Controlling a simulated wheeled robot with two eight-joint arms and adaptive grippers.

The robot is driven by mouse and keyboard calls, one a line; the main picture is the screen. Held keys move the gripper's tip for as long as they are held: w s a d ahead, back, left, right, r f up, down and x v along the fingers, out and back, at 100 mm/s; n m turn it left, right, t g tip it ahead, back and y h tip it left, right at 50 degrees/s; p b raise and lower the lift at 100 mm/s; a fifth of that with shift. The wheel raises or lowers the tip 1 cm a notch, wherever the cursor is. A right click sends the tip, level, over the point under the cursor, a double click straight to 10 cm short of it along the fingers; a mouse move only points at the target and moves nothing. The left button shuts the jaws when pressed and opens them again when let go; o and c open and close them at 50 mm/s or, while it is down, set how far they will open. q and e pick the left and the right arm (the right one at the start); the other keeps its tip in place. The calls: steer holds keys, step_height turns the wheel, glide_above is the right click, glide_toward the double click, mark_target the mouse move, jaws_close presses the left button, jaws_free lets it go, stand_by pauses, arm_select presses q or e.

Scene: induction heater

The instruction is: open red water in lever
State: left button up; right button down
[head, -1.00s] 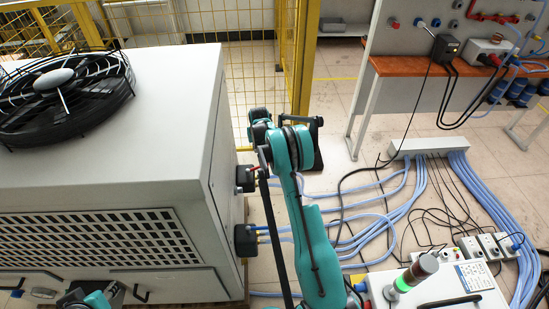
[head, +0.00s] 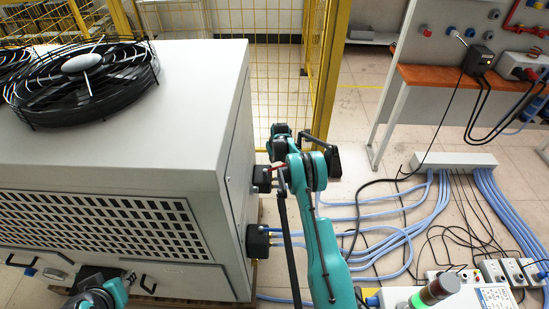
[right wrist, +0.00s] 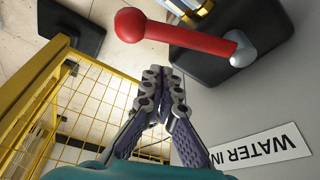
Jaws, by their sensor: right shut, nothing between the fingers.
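The red water in lever (right wrist: 190,36) shows at the top of the right wrist view, a red bar with a round knob on a grey pivot. It sits on a black valve block, beside an upside-down "WATER IN" label (right wrist: 262,147). My right gripper (right wrist: 163,76) is shut and empty, its fingertips just below the lever's bar in that view; I cannot tell whether they touch it. In the head view the upper black valve block (head: 262,178) is on the cabinet's right side, close to my right wrist.
The grey cabinet (head: 190,75) with a black fan (head: 82,80) on top fills the left. A second black block (head: 257,241) is lower on its side. A yellow mesh fence (head: 278,75) stands behind. Blue hoses (head: 400,235) and black cables cover the floor at right.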

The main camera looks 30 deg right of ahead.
mark_target(279, 167)
steer(key=shift+s+a+r+b, duration=0.1)
steer(key=shift+s+r+b, duration=0.1)
steer(key=shift+s, duration=0.45)
steer(key=shift+s+a+r+b, duration=0.1)
steer(key=shift+s+r+b, duration=0.05)
steer(key=shift+s, duration=0.45)
steer(key=shift+s+a+r+b, duration=0.1)
steer(key=shift+s+r+b, duration=0.1)
steer(key=shift+s, duration=0.45)
steer(key=shift+s, duration=0.1)
steer(key=s+m, duration=0.1)
steer(key=m+h, duration=0.1)
steer(key=m, duration=0.1)
steer(key=shift+s+a+m+b, duration=0.1)
steer(key=shift+s+m+b, duration=0.2)
steer(key=shift+s+b, duration=0.1)
steer(key=shift+s, duration=0.35)
